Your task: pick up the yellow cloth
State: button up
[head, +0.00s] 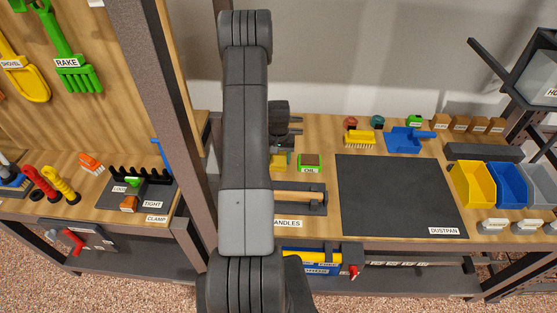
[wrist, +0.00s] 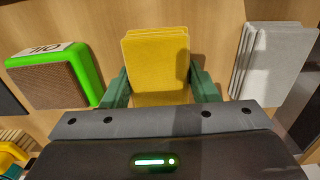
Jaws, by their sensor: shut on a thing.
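The yellow cloth (wrist: 158,62) is a folded, layered pad in the middle of the wrist view. My gripper (wrist: 160,84) has its two green fingers against the cloth's left and right sides and is shut on it. The near end of the cloth is hidden by the gripper body. In the head view a small part of the yellow cloth (head: 277,163) shows just right of my arm, below the gripper. I cannot tell whether the cloth touches the bench or is slightly raised.
In the wrist view a green block labelled OIL (wrist: 55,75) is close on the left and a grey folded cloth (wrist: 270,62) on the right. In the head view a wooden-handled tool (head: 300,197) lies nearer me, and a dark mat (head: 395,195) is to the right.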

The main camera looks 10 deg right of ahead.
aim_at(279, 157)
notch_tip(279, 157, up, 10)
jog(key=shift+r+b, duration=0.1)
jog(key=shift+b, duration=0.75)
jog(key=shift+o, duration=0.5)
dwell(1.0)
